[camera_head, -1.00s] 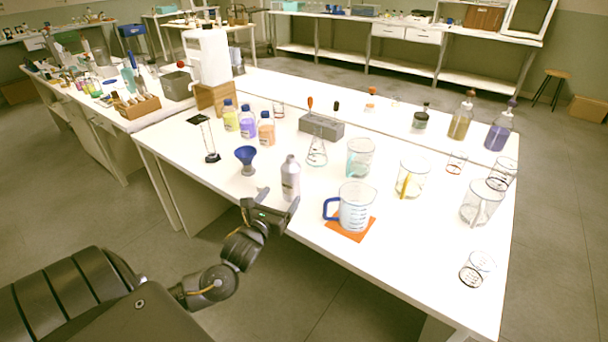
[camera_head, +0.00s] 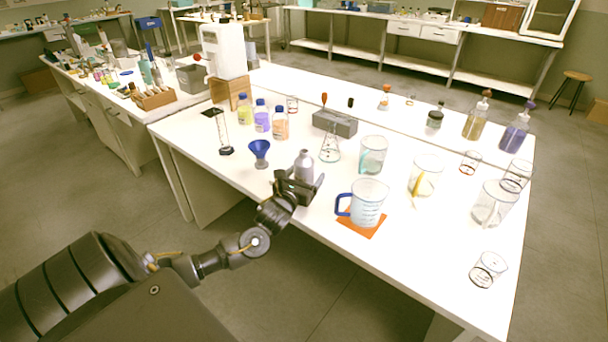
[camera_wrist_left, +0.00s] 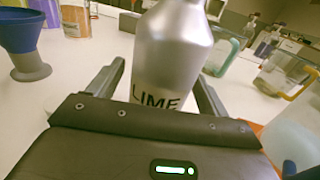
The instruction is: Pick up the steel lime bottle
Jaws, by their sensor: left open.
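The steel lime bottle (camera_head: 304,164) stands upright on the white table near its front edge. It is silver, and in the left wrist view the bottle (camera_wrist_left: 172,50) shows a label reading LIME. My left gripper (camera_head: 301,184) is at the bottle in the head view. In the left wrist view the open gripper (camera_wrist_left: 160,88) has one finger on each side of the bottle's lower body. A gap shows beside the left finger; contact on the right side is hard to tell. The bottle's lower front is partly hidden by my gripper. My right gripper is not in view.
A blue funnel (camera_head: 260,151) stands left of the bottle. A measuring jug (camera_head: 369,203) with a blue handle stands close on the right, on an orange mat (camera_head: 350,227). A conical flask (camera_head: 330,148) and grey block (camera_head: 335,123) are behind. Table space (camera_head: 400,262) at the front right is clear.

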